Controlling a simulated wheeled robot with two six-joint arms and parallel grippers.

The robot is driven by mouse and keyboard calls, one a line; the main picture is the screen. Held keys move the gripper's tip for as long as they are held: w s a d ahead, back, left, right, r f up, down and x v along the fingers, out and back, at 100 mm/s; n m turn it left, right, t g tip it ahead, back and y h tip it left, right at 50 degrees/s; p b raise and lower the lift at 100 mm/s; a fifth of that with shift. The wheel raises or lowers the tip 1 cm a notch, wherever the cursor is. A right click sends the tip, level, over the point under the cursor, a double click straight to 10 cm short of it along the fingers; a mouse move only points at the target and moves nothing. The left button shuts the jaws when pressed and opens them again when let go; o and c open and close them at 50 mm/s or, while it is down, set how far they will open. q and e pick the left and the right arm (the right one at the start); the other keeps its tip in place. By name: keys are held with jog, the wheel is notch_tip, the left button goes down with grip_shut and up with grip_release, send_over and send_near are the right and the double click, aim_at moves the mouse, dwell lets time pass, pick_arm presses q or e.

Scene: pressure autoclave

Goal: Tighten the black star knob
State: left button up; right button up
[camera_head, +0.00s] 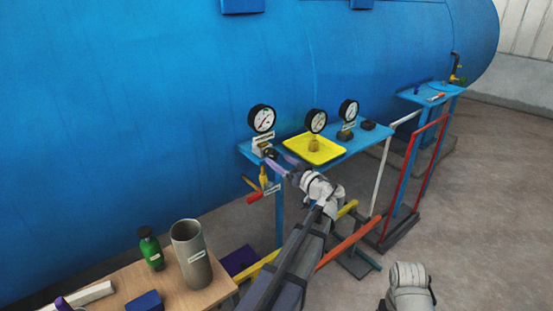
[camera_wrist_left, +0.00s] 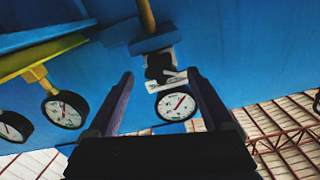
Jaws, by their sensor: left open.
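A dark knob-like part (camera_head: 269,152), probably the black star knob, sits at the front of the mount below the left pressure gauge (camera_head: 262,118). In the left wrist view, a dark part (camera_wrist_left: 160,66) shows between the fingers, beside a white label and the gauge (camera_wrist_left: 175,104); its star shape is not clear. My left gripper (camera_head: 279,160) is at the shelf's front edge, close to this part. Its fingers (camera_wrist_left: 158,78) are apart, with nothing clamped between them. Whether a finger touches the part cannot be told. My right gripper is out of view.
The blue shelf (camera_head: 375,143) holds a yellow tray (camera_head: 325,151), two more gauges and a black round part (camera_head: 368,125). Red- and yellow-handled valve parts (camera_head: 254,196) hang below. A wooden table (camera_head: 205,300) with a grey cylinder (camera_head: 191,255) and green bottle (camera_head: 151,250) stands lower left.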

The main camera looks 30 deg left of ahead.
aim_at(273, 156)
pick_arm(q)
jog(key=shift+x, duration=1.65)
jog(key=shift+s, duration=0.1)
grip_shut()
